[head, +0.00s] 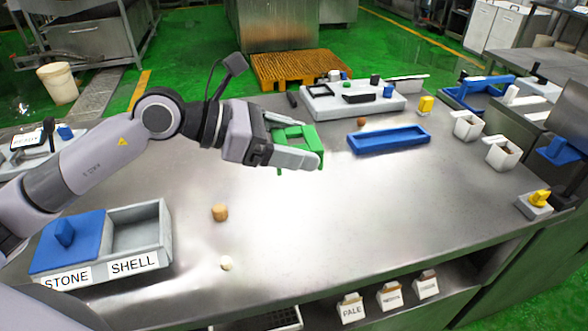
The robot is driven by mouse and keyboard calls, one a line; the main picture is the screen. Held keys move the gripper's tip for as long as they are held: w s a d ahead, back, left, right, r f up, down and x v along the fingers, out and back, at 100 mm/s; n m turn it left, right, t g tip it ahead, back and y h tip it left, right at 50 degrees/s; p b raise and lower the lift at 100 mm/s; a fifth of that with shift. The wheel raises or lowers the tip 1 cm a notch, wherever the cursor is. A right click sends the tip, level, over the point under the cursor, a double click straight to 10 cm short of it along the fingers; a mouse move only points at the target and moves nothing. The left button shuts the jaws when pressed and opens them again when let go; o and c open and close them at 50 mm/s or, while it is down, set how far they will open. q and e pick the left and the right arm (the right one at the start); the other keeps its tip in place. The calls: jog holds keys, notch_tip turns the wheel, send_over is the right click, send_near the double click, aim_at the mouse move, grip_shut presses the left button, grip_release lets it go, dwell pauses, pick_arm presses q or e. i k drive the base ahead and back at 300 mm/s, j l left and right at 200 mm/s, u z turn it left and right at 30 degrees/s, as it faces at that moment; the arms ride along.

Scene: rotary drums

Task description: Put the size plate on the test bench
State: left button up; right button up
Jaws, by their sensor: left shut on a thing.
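My left gripper (296,140) reaches in from the left over the middle of the table. It is shut on a green frame-like piece with an opening, which I take to be the size plate (308,134). The gripper's fingers hide part of the plate, which appears held above the table. At the back of the table is a pale board (392,104) with dark rectangular areas and small knobs, possibly the test bench; I cannot tell for sure. My right gripper is not in view.
A blue tray (388,146) lies right of the plate. A two-part box (166,236) labelled STONE and SHELL, with a blue lid (86,240), stands front left. A brown piece (220,212) and a pale ball (227,263) lie loose. The table's centre is clear.

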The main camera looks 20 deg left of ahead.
aim_at(454, 193)
jog(key=i+l+u, duration=0.1)
jog(key=l, duration=0.35)
jog(key=i+l+u, duration=0.15)
jog(key=l, duration=0.35)
jog(key=i+l+u, duration=0.1)
jog(key=l, duration=0.4)
jog(key=i+l+u, duration=0.15)
jog(key=l, duration=0.4)
jog(key=i+l+u, duration=0.1)
jog(key=l, duration=0.4)
jog(key=i, duration=0.05)
